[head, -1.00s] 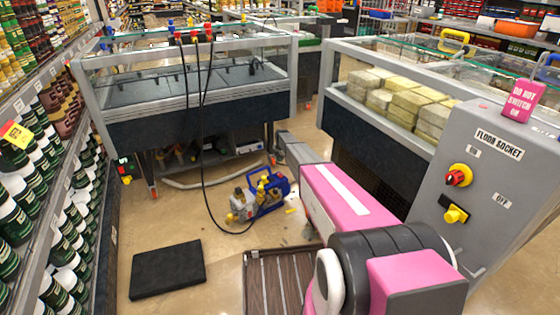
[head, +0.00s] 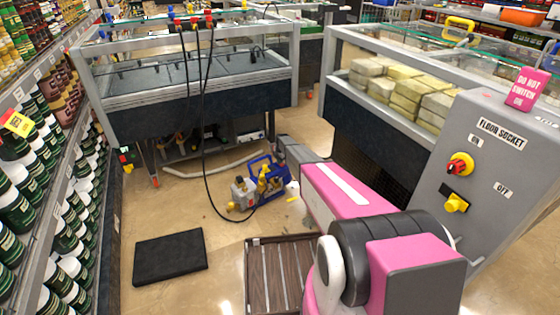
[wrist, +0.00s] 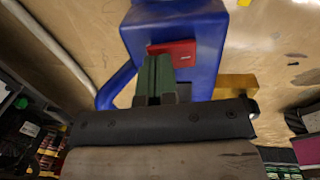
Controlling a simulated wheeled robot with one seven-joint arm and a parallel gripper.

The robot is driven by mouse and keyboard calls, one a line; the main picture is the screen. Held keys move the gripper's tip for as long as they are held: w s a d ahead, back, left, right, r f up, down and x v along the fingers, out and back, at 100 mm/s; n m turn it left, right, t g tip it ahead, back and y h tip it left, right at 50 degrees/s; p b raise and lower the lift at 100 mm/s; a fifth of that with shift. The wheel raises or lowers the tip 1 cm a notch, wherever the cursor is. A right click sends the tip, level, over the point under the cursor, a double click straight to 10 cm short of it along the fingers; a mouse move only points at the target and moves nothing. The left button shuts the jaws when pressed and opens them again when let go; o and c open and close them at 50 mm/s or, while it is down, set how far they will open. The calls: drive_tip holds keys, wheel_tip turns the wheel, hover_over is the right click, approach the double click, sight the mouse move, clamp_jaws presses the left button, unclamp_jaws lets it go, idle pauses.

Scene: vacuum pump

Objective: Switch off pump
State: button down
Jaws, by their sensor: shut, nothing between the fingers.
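The pump (head: 258,185), blue and yellow with a grey motor part, stands on the floor in the head view. Its blue housing (wrist: 203,25) fills the middle of the wrist view. A red switch (wrist: 176,52) is set on that blue face. My gripper (wrist: 157,62) shows green fingers, shut together and empty, with their tips just below the red switch. The fingers overlap the lower left of the switch in the picture; I cannot tell whether they touch it. In the head view, my arm reaches to the right side of the pump and its fingers are not clear.
A black hose (head: 207,150) runs from the pump up to the left cabinet (head: 190,85). A grey floor socket box (head: 490,165) with a red knob (head: 460,164) and yellow knob (head: 455,203) stands right. A black mat (head: 170,257) and slatted crate (head: 250,285) lie nearby.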

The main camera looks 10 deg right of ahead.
drive_tip(key=shift+f, duration=0.1)
drive_tip(key=shift+f, duration=0.2)
drive_tip(key=shift+s, duration=0.1)
drive_tip(key=shift+s+d+r, duration=0.2)
drive_tip(key=shift+s+d, duration=0.2)
drive_tip(key=shift+s, duration=0.2)
